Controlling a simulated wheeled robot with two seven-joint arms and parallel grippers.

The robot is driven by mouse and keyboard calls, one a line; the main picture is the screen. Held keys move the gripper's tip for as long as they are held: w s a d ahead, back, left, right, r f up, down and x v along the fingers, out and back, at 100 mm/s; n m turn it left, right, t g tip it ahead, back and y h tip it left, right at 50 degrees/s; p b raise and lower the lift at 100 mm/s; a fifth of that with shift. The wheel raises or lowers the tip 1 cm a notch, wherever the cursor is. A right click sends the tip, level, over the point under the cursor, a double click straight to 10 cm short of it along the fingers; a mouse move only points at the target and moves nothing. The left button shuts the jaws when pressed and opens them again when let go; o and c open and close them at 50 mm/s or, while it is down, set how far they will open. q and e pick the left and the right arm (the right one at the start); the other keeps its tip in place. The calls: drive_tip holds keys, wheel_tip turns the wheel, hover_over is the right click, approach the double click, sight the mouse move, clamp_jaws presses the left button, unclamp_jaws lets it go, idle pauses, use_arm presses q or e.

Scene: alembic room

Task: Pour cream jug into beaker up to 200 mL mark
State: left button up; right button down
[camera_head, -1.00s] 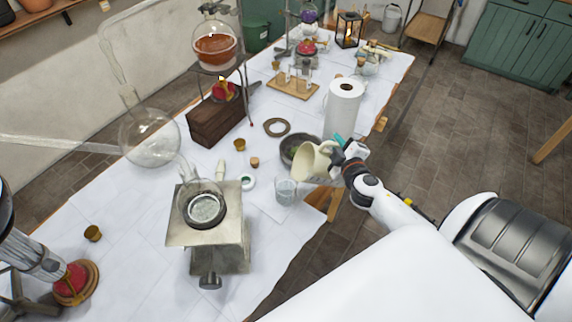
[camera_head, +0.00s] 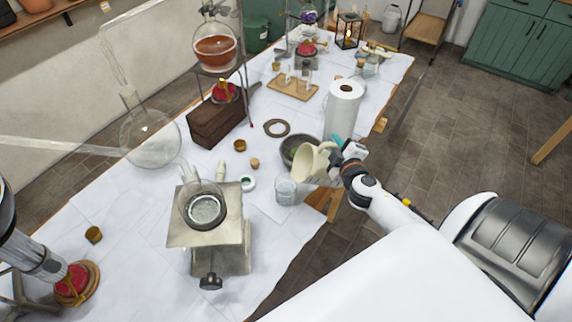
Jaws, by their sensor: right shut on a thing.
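The cream jug (camera_head: 312,163) is tilted with its mouth toward the lower left, just above and to the right of the beaker. My right gripper (camera_head: 338,158) is shut on the jug at its right side. The clear glass beaker (camera_head: 286,191) stands upright on the white-covered table near its right edge. Its marks and liquid level are too small to read, and I cannot make out a stream between jug and beaker. My left gripper is not in view.
A dark bowl (camera_head: 292,146) sits right behind the jug, and a paper towel roll (camera_head: 343,108) stands beyond it. A metal stand with a glass vessel (camera_head: 210,232) is left of the beaker. Small corks and a white-rimmed lid (camera_head: 248,182) lie nearby.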

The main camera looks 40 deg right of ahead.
drive_tip(key=shift+w+a+r+n+p, duration=0.3)
drive_tip(key=shift+a+r+p, duration=0.15)
drive_tip(key=shift+p, duration=0.25)
idle(1.8)
drive_tip(key=shift+s, duration=0.1)
